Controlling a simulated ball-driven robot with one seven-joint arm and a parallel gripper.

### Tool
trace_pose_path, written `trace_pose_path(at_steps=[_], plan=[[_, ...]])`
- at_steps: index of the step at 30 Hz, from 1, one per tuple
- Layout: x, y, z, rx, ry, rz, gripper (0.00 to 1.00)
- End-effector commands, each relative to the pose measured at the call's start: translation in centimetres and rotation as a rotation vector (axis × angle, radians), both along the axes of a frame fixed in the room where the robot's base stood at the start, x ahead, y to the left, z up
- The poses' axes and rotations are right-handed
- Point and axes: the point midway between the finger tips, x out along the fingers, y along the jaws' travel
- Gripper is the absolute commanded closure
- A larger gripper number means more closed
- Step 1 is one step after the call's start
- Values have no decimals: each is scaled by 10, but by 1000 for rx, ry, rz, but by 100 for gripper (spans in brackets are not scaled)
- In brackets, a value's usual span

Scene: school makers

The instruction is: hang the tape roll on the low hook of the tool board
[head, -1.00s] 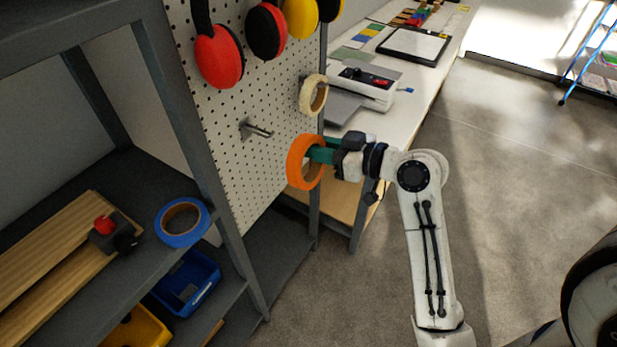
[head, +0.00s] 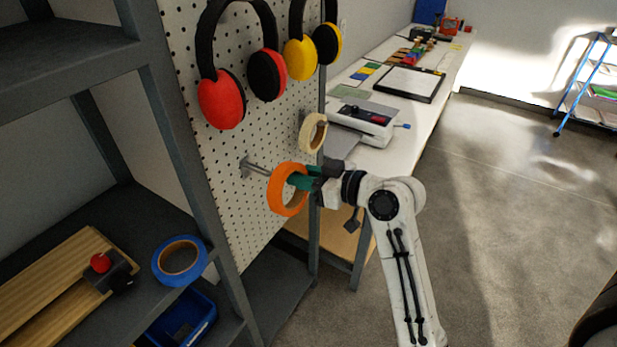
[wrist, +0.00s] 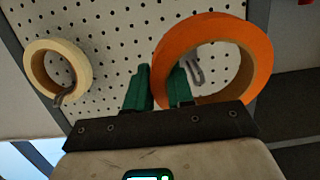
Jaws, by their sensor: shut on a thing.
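The orange tape roll (head: 275,193) is held upright in front of the tool board (head: 228,190). My gripper (head: 297,181) is shut on the roll's wall with its green fingers, one inside the ring. The low hook (head: 252,167) is a bare metal peg sticking out of the board just left of the roll, its tip close to the ring. In the wrist view the hook (wrist: 195,72) shows through the opening of the roll (wrist: 262,60), near the gripped side beside my gripper (wrist: 161,78). I cannot tell whether the tip is inside the ring.
A cream tape roll (head: 304,131) hangs on another hook to the right. Ear defenders (head: 221,100) hang above. A blue tape roll (head: 158,262) lies on the shelf at lower left. A bench (head: 405,133) with a machine stands behind. Floor at right is clear.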

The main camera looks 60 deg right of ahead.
Motion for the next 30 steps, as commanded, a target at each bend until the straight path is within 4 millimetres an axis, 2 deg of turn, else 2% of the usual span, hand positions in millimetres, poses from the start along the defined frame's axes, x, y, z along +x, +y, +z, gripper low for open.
trace_pose_path(at_steps=[30], plan=[[55,3,-5,0,-2,1,100]])
